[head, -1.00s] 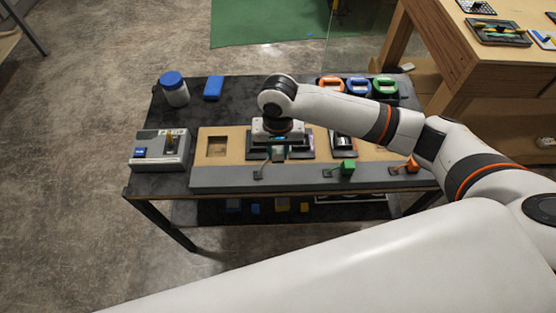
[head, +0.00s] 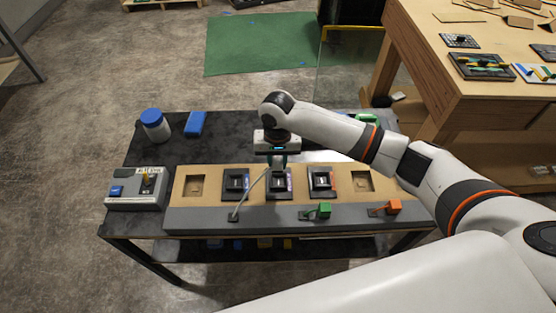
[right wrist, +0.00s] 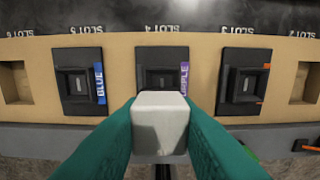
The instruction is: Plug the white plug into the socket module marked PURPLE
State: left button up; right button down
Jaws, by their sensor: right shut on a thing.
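The white plug (right wrist: 160,125) is between the two green fingers of my right gripper (head: 277,163), which is shut on it. In the head view the plug is small and mostly hidden, with its pale cable (head: 250,194) running down to the front ledge. The PURPLE socket module (right wrist: 162,78) is the middle one; it shows below the gripper in the head view (head: 278,187). In the right wrist view the plug appears just in front of this module and covers its lower part. The gap between them cannot be told. My left gripper is out of view.
The BLUE module (head: 235,184) stands left of the purple one, an orange-marked module (head: 322,182) right. Empty recesses lie at both ends of the board. A green plug (head: 324,210) and an orange plug (head: 394,206) sit on the ledge. A grey switch box (head: 137,190) stands left.

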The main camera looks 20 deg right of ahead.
jog(key=f+b, duration=0.4)
jog(key=shift+d, duration=0.2)
jog(key=shift+f, duration=0.2)
jog(key=shift+w+f, duration=0.1)
jog(key=shift+f, duration=0.45)
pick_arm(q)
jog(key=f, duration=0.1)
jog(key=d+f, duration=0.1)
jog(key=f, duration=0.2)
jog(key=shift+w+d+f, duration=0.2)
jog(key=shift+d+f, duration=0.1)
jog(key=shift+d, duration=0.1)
pick_arm(e)
jog(key=shift+f, duration=0.15)
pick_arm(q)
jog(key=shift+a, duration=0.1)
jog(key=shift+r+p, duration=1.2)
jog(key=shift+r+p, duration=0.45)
pick_arm(e)
jog(key=shift+f, duration=0.65)
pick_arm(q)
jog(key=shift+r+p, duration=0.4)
pick_arm(e)
jog(key=shift+f, duration=0.1)
dwell(0.6)
